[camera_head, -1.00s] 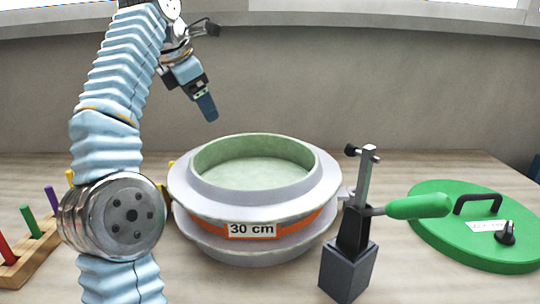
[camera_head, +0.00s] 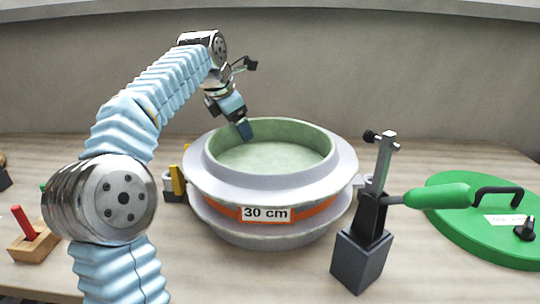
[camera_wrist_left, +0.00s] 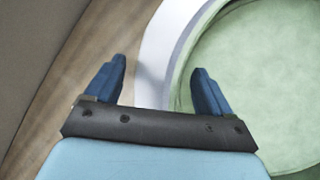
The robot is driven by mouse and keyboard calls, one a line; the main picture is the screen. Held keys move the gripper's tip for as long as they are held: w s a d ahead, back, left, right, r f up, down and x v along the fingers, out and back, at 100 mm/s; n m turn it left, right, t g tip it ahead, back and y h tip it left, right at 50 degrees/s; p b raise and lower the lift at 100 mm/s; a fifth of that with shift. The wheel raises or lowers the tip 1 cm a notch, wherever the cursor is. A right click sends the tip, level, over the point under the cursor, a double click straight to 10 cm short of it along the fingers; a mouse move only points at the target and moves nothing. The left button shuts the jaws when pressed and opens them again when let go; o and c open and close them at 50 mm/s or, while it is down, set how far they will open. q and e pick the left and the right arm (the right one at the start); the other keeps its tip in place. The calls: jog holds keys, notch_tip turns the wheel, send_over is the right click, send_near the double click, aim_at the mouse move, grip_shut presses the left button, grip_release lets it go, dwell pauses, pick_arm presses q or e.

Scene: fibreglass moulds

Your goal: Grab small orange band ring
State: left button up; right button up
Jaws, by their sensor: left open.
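An orange band (camera_head: 300,215) runs around the waist of the round grey mould (camera_head: 340,165), between its two flanges, behind a "30 cm" label (camera_head: 265,214). I cannot make out a separate small orange ring. My left gripper (camera_head: 246,131) is above the back left rim of the mould. One finger is over the table side and the other over the pale green inside (camera_wrist_left: 265,85) of the mould. My right gripper does not show.
A toggle clamp with a green handle (camera_head: 438,196) stands on a dark block (camera_head: 360,262) right of the mould. A green lid (camera_head: 485,235) lies farther right. A wooden peg rack (camera_head: 35,246) with a red peg is at left. Yellow pieces (camera_head: 177,180) stand beside the mould.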

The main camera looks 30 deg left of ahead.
pick_arm(q)
jog(key=shift+w+f, duration=0.15)
jog(key=shift+f, duration=0.15)
grip_shut()
jog(key=shift+r, duration=0.1)
dwell(0.4)
